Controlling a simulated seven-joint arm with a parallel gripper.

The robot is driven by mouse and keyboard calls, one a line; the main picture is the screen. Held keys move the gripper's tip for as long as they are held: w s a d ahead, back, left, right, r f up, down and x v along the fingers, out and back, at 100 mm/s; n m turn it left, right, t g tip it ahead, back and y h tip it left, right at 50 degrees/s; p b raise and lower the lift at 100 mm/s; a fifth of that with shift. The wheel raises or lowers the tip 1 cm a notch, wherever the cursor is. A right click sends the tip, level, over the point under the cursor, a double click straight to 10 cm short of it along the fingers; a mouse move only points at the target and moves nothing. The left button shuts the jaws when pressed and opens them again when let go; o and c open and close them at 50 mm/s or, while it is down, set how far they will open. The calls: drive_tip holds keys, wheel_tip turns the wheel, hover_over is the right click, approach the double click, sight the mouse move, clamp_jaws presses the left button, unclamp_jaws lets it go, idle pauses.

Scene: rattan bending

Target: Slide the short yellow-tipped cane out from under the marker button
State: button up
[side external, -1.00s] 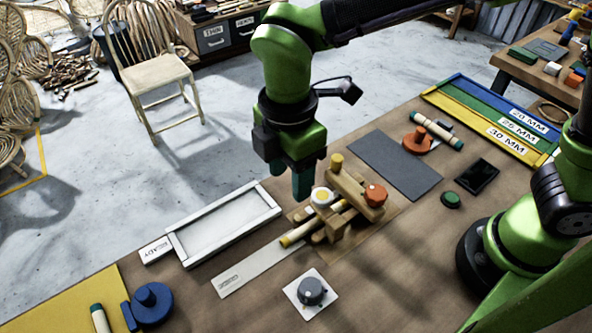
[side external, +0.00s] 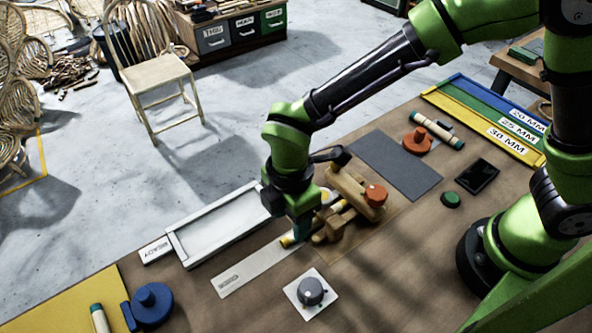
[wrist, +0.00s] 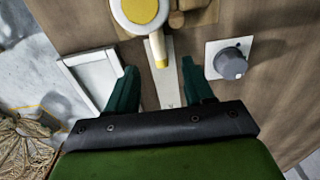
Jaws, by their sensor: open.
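The short yellow-tipped cane (wrist: 158,50) lies over the pale marked strip, its yellow tip toward my gripper in the wrist view; the tip also shows in the side view (side external: 288,241). The marker button (wrist: 140,10), white with a yellow centre, covers the cane's far part. In the side view my gripper mostly hides the button, which sits on the wooden bending jig (side external: 352,190). My gripper (wrist: 160,78) is open and empty, with its teal fingers on either side of the cane's line.
A white-framed tray (side external: 215,232) marked READY lies left of the strip (side external: 245,272). A grey dial (side external: 311,291) on a white plate stands in front. A blue round piece (side external: 152,303) is at the front left. An orange knob (side external: 376,195) tops the jig.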

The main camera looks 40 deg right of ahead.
sight(291, 236)
drive_tip(key=shift+f, duration=2.65)
drive_tip(key=shift+a, duration=0.1)
clamp_jaws()
